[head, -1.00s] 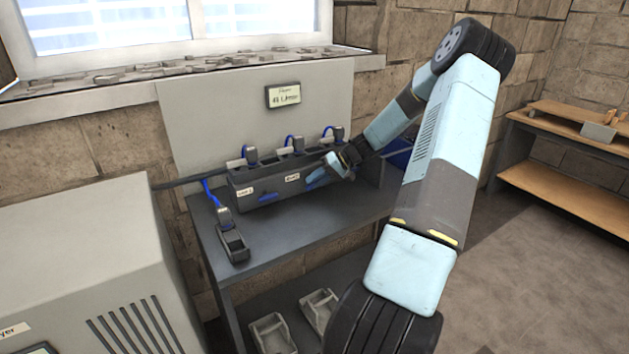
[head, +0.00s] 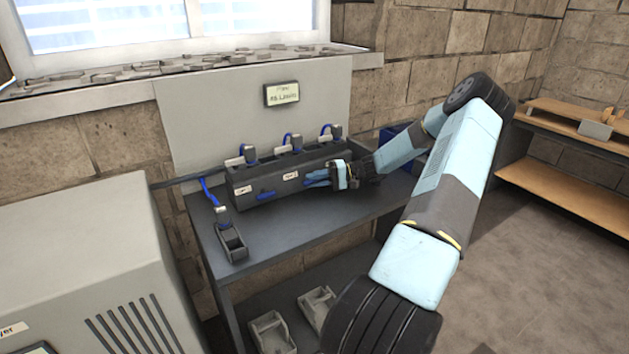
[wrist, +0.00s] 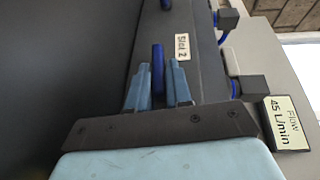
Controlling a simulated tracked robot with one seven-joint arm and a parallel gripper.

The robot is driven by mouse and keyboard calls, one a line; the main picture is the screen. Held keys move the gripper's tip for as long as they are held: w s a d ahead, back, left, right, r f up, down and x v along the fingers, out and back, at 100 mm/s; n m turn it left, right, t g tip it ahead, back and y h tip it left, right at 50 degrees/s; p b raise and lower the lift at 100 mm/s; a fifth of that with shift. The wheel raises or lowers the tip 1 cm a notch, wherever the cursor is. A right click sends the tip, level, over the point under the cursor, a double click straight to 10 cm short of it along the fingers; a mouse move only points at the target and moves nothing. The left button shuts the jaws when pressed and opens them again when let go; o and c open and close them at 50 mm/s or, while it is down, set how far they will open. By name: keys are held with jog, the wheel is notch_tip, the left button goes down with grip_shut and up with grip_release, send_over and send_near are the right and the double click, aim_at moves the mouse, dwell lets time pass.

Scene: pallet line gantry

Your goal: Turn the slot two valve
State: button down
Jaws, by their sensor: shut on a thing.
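The slot two valve is a blue bar handle (wrist: 158,65) on the front face of a dark grey manifold (wrist: 206,60). A "Slot 2" label (wrist: 182,46) sits beside it in the wrist view and also shows in the head view (head: 291,175). The handle lies along the manifold's length. My gripper (wrist: 159,80) is shut on the handle, its light blue fingers on either side. In the head view my gripper (head: 317,178) reaches in from the right and mostly hides this handle.
A second blue handle (head: 266,196) is at the manifold's left. Blue hoses and dark connectors (head: 294,143) run along its top. A display (head: 282,94) behind reads "Flow 45 L/min" in the wrist view (wrist: 287,122).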

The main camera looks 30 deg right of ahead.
jog(key=shift+s+d+f, duration=0.1)
jog(key=shift+d+f, duration=0.05)
jog(key=c, duration=1.1)
grip_release()
